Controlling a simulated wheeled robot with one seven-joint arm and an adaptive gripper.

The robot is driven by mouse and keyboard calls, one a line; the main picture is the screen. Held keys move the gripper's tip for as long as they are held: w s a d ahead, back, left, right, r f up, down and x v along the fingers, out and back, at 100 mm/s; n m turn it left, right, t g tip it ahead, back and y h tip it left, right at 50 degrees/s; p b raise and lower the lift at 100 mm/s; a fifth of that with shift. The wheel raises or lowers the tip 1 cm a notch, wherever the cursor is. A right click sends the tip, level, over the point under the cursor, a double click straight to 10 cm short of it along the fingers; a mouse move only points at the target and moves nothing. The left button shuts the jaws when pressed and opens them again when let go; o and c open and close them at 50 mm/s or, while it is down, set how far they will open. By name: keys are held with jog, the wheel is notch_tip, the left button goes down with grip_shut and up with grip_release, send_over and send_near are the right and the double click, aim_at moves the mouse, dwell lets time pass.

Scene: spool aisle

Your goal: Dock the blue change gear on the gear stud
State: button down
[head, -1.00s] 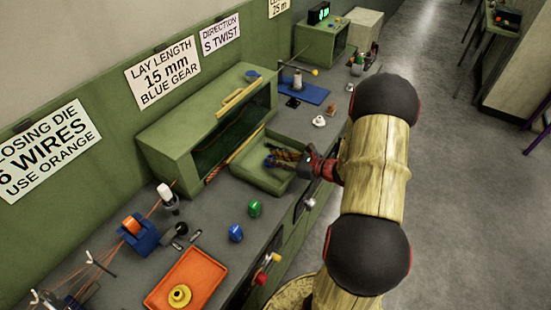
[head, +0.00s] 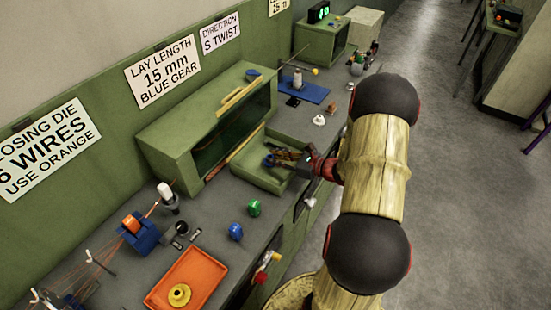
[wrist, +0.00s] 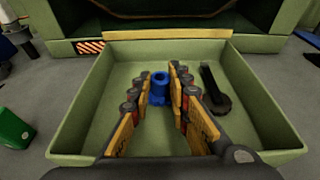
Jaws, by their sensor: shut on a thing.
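A blue change gear (wrist: 160,96), a small ribbed cylinder with a hole in its top, is between my fingers in the wrist view. My gripper (wrist: 160,70) is shut on it, over the green tray (wrist: 90,105). In the head view my gripper (head: 272,160) reaches over the same tray (head: 251,177) in front of the green cabinet. Whether the gear touches the tray floor I cannot tell. I cannot make out the gear stud in either view.
A dark hooked tool (wrist: 213,90) lies in the tray, right of my fingers. A green piece (head: 254,207) and another blue piece (head: 236,232) stand on the bench. An orange tray (head: 205,267) is nearer. The green cabinet (head: 195,125) stands close behind the green tray.

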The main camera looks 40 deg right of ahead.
jog(key=shift+r+p, duration=0.3)
jog(key=shift+r, duration=0.15)
jog(key=shift+f+b, duration=0.6)
jog(key=shift+f, duration=0.2)
dwell(0.8)
jog(key=c, duration=2)
grip_release()
jog(key=shift+o, duration=0.2)
jog(key=shift+s, duration=0.1)
jog(key=shift+p+v, duration=1.85)
jog(key=shift+v, duration=3.75)
jog(key=shift+w, duration=0.25)
